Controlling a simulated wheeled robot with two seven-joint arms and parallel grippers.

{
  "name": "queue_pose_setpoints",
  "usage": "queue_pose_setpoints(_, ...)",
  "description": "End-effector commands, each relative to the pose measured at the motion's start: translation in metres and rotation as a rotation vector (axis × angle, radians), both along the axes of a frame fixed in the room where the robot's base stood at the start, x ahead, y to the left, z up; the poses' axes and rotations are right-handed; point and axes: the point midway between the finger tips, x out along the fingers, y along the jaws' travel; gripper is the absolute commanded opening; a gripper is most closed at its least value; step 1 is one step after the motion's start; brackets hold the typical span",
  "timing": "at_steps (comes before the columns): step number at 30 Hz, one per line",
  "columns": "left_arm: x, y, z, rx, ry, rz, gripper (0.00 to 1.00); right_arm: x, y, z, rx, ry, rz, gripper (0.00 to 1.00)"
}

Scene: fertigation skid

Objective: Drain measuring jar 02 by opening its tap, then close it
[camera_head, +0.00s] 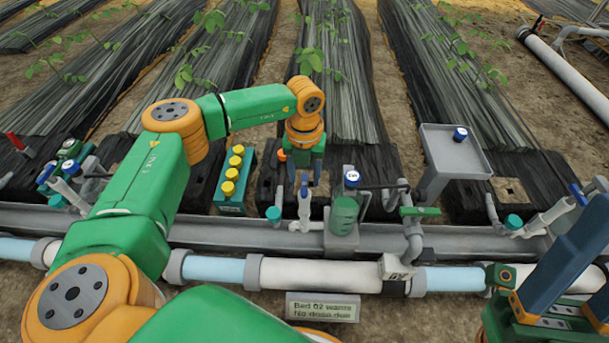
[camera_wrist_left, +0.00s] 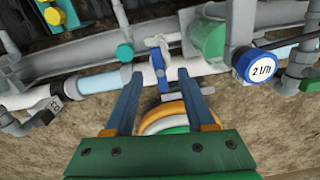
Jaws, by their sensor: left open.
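My left gripper (camera_head: 304,172) is open and points down over a white tap (camera_head: 303,212) with a blue lever (camera_head: 304,191). In the left wrist view the gripper (camera_wrist_left: 162,80) has its fingers spread to either side of the blue lever (camera_wrist_left: 158,68); touching cannot be told. A green jar (camera_head: 343,216) stands just right of the tap, and also shows in the left wrist view (camera_wrist_left: 206,38). I cannot read a number on the jar itself. My right gripper (camera_head: 582,272) is at the lower right, its fingers apart and partly cut off, away from the jar.
A sign (camera_head: 322,307) reads "Bed 02 wants No dose due". A grey tray stand (camera_head: 455,155), yellow-capped block (camera_head: 233,178) and another blue-levered tap (camera_head: 556,215) are nearby. Pipes run across.

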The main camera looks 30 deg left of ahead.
Motion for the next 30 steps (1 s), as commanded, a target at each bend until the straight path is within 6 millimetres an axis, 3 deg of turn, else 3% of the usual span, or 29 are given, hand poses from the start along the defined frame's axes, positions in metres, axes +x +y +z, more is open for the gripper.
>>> queue_pose_setpoints(1,0.0,0.0,0.007,-0.001,0.002,0.046,0.55,0.001,0.001,0.008,-0.007,0.018,-0.002,0.5)
queue_pose_setpoints(4,0.0,0.0,0.004,-0.002,-0.001,0.105,0.55,0.002,0.002,0.007,-0.013,0.036,-0.003,0.5)
queue_pose_setpoints(14,0.0,0.0,0.0,-0.001,0.0,0.116,0.55,0.002,0.002,0.003,-0.015,0.04,-0.004,0.5)
queue_pose_setpoints(25,0.0,0.0,-0.04,-0.001,0.001,0.116,0.55,0.002,0.002,-0.021,-0.015,0.04,-0.004,0.5)
queue_pose_setpoints(30,0.0,0.0,-0.044,0.0,-0.001,0.116,0.55,0.002,0.002,-0.022,-0.015,0.04,-0.004,0.5)
